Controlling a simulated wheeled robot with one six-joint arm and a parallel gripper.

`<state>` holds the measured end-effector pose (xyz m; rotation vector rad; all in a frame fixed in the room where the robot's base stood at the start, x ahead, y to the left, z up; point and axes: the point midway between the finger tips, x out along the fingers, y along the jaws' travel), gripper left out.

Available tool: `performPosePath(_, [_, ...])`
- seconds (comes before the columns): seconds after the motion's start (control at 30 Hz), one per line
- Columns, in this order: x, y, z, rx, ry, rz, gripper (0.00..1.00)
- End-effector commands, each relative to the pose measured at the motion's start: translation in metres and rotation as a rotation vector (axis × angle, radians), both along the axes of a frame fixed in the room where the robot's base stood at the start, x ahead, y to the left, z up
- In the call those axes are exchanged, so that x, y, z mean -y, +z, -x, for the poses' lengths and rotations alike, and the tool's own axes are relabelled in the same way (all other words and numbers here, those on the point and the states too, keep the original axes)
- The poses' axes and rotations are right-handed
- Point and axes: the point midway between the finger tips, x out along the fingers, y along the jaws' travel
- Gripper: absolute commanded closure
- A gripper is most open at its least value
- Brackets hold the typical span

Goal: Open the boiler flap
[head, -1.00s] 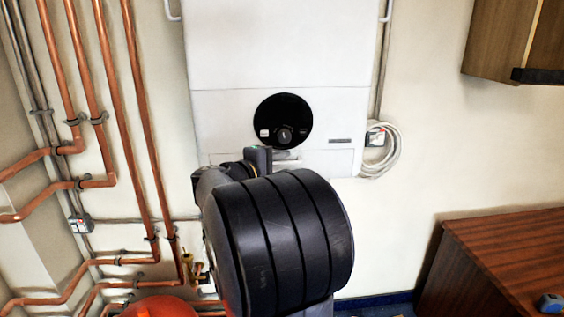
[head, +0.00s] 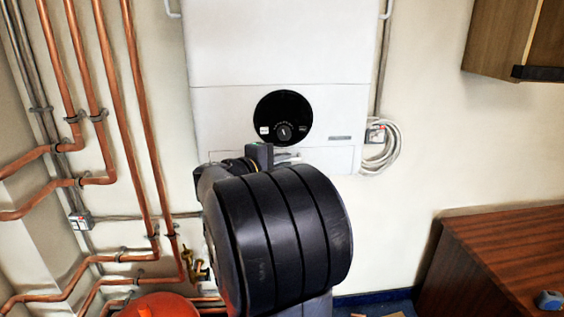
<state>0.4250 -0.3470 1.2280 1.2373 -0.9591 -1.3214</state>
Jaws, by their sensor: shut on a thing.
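The white boiler (head: 225,115) hangs on the wall with a round black control dial (head: 283,119) on its front. The boiler flap (head: 325,161) is the low panel along its bottom edge, below the dial. I cannot tell whether the flap stands away from the boiler. My gripper (head: 286,156) is at the middle of the flap, shut on what appears to be its handle. The fingers and most of the handle are hidden behind my wrist and my big black arm joint, which also covers the flap's lower left part.
Copper pipes (head: 85,95) run along the left wall, with a brass valve (head: 192,265) low down. A red rounded vessel (head: 160,307) is at the bottom. A coiled white cable (head: 384,145) hangs right of the boiler. A wooden cabinet (head: 505,250) stands lower right.

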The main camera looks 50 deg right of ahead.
Motion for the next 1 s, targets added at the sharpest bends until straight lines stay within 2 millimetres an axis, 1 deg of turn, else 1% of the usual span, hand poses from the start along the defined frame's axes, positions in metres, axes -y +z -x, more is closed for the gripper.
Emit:
performPosePath(0.27, [0.0,-0.001,0.0,0.002,0.0,0.002,1.0])
performPosePath(0.47, [-0.002,-0.007,0.002,0.023,0.001,0.019,1.0])
performPosePath(1.0, [-0.01,-0.024,0.012,0.186,0.0,0.155,1.0])
